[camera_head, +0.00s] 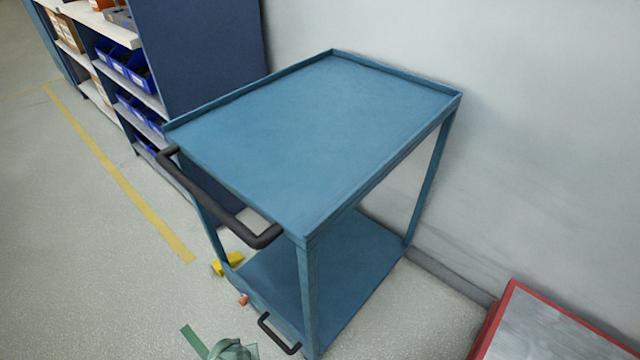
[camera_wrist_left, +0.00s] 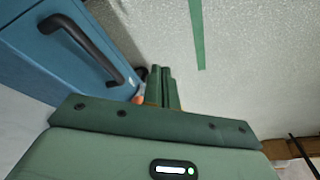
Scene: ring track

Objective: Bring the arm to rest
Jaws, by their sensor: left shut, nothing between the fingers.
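My left gripper (camera_wrist_left: 163,88) shows in the left wrist view with its two green fingers together and nothing between them. It points over the grey floor, beside a blue surface with a dark handle (camera_wrist_left: 82,42) at the left, and appears apart from that handle. In the head view a green shape (camera_head: 232,349) is cut off by the bottom edge; I cannot tell for certain whether it is part of my arm. My right gripper is in neither view.
A blue two-shelf trolley (camera_head: 310,130) with an empty top stands by the grey wall (camera_head: 540,120). Shelving with blue bins (camera_head: 130,65) is behind it at left. A red-edged panel (camera_head: 550,330) is at lower right. Floor beside the yellow line (camera_head: 120,175) is clear.

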